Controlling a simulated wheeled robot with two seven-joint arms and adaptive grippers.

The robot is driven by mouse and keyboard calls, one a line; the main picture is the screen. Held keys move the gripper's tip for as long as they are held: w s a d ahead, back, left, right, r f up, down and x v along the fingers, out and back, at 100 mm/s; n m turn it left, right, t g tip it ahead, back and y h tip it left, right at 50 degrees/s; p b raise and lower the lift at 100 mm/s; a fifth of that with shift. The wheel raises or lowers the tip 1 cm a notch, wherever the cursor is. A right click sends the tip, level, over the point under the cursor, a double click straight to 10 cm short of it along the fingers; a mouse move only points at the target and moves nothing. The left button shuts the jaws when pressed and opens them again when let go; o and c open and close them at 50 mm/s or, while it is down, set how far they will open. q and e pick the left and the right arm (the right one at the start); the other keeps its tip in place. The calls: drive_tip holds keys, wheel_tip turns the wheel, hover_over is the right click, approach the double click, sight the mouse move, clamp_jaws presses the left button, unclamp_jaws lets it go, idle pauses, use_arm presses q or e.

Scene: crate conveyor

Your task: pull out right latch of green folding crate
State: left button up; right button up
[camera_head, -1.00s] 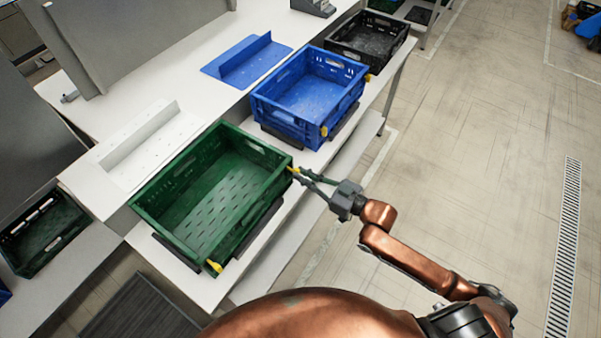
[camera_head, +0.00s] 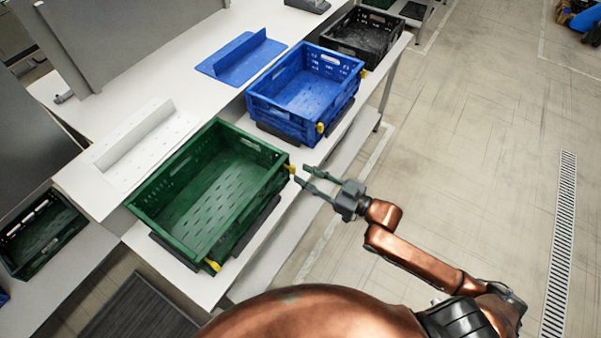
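The green folding crate (camera_head: 160,203) stands open on the white bench, its walls upright. A yellow latch (camera_head: 291,169) sits at its upper right corner, and a second yellow latch (camera_head: 212,265) is at its lower near corner. My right gripper (camera_head: 301,174) is open and empty just to the right of the upper right latch. Its fingertips point at that latch with a small gap. I cannot tell how far the latch sticks out. My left gripper is not in view.
A blue crate (camera_head: 290,122) with its own yellow latch stands behind the green one, and a black crate (camera_head: 368,55) is farther back. A white folded panel (camera_head: 128,172) and a blue one (camera_head: 232,72) lie to the left.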

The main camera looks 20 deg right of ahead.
drive_tip(key=v, duration=0.9)
drive_tip(key=shift+s+d, duration=0.2)
drive_tip(key=shift+s, duration=0.1)
